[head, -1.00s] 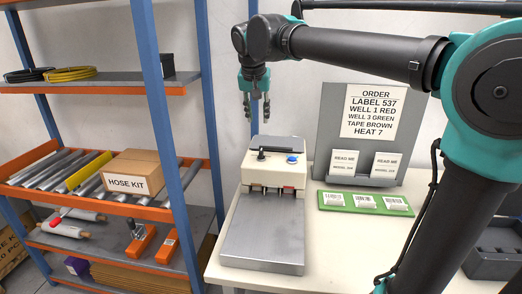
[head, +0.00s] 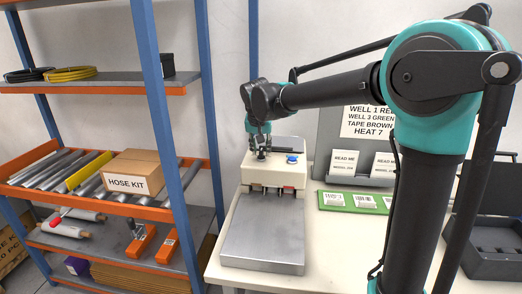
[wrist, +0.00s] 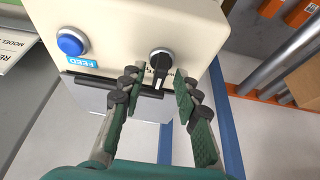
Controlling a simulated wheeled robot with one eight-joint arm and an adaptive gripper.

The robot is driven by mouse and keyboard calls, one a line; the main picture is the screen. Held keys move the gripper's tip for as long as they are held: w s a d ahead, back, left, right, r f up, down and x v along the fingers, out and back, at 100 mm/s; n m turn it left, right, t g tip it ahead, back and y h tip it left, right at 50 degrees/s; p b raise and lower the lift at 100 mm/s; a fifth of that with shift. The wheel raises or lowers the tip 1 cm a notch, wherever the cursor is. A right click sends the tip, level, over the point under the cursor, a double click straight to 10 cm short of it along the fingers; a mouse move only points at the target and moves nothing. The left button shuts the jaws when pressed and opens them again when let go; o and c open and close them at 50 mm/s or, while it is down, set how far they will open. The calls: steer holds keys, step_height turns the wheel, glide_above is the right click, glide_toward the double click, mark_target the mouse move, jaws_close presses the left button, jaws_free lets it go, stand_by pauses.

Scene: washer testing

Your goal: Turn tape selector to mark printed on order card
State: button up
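The tape machine (head: 277,176) stands on the table, a cream box with a grey metal plate in front. Its tape selector (wrist: 160,62) is a black knob with a pale pointer line, on the top face. Marks around the knob are mostly hidden or too small to read. My gripper (head: 261,152) is above the selector; in the wrist view its fingers (wrist: 157,80) are apart, on either side of the knob's pointer end, with visible gaps.
A blue FEED button (wrist: 72,42) sits beside the selector; it also shows in the head view (head: 292,159). A green strip (head: 350,203) with white labels and a grey card holder (head: 330,130) stand to the right. A blue shelf post (head: 168,110) is at the left.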

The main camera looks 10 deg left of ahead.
steer(key=shift+w+f, duration=0.15)
steer(key=shift+f, duration=0.1)
jaws_close()
stand_by(0.4)
steer(key=n+y, duration=0.1)
steer(key=n, duration=0.3)
steer(key=shift+d+n+y, duration=0.2)
steer(key=shift+n+y, duration=0.2)
steer(key=shift+n+g+y, duration=0.5)
steer(key=shift+n+y, duration=0.2)
steer(key=shift+n, duration=1.3)
